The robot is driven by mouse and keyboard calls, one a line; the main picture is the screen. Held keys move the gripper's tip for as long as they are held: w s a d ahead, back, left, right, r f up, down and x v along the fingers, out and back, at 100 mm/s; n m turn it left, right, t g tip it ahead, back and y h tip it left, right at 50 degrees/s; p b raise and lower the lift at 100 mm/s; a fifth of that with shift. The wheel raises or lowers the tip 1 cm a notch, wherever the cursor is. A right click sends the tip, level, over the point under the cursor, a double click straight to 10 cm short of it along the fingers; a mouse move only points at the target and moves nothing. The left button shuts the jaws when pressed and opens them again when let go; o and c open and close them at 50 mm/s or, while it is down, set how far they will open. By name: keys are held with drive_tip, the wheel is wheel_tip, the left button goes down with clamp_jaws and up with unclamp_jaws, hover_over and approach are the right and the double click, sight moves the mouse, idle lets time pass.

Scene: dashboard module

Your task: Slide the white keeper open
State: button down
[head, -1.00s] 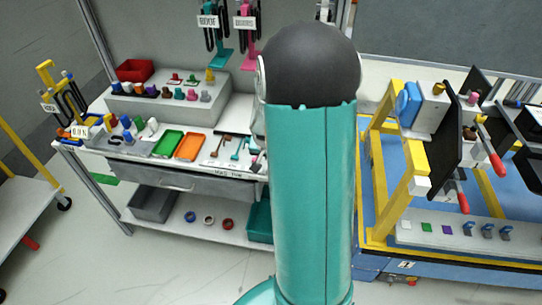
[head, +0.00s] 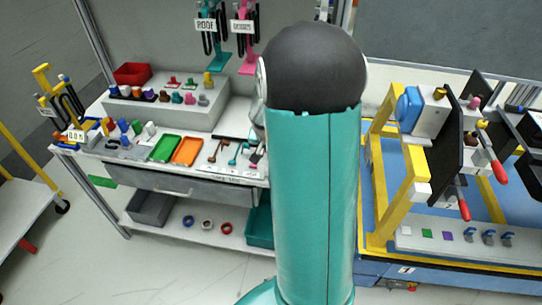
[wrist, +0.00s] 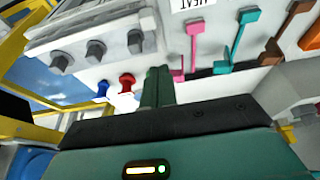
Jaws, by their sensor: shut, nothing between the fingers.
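In the wrist view my gripper (wrist: 158,75) is shut, with its dark green fingertips together and empty. They point at a pale panel (wrist: 168,55) with levers and knobs. A small white piece (wrist: 122,101) shows just left of the fingers, below a red knob (wrist: 127,82) and a blue knob (wrist: 102,90). I cannot tell whether this piece is the white keeper, or whether the fingers touch anything. In the head view my own teal arm fills the middle and hides my gripper.
Grey knobs (wrist: 95,48) sit upper left. In the head view a shelved bench (head: 190,185) stands left and a yellow-framed stand (head: 412,170) right. Open floor lies in front.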

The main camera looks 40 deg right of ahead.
drive_tip(key=v, duration=0.7)
idle(0.4)
drive_tip(key=s+a+r+n+t+y, duration=0.1)
drive_tip(key=s+a+r+n, duration=0.1)
drive_tip(key=a+r, duration=0.4)
drive_tip(key=s+a+r+n+t, duration=0.1)
drive_tip(key=s+a+r+n, duration=0.2)
drive_tip(key=a, duration=0.6)
drive_tip(key=s+a+r+n+t+y, duration=0.1)
drive_tip(key=s+a+r+n+y, duration=0.1)
drive_tip(key=s+a+r+n, duration=0.3)
drive_tip(key=s+a, duration=0.4)
drive_tip(key=a, duration=0.2)
drive_tip(key=shift+a, duration=0.4)
drive_tip(key=shift+s+d, duration=0.1)
drive_tip(key=shift+d, duration=0.05)
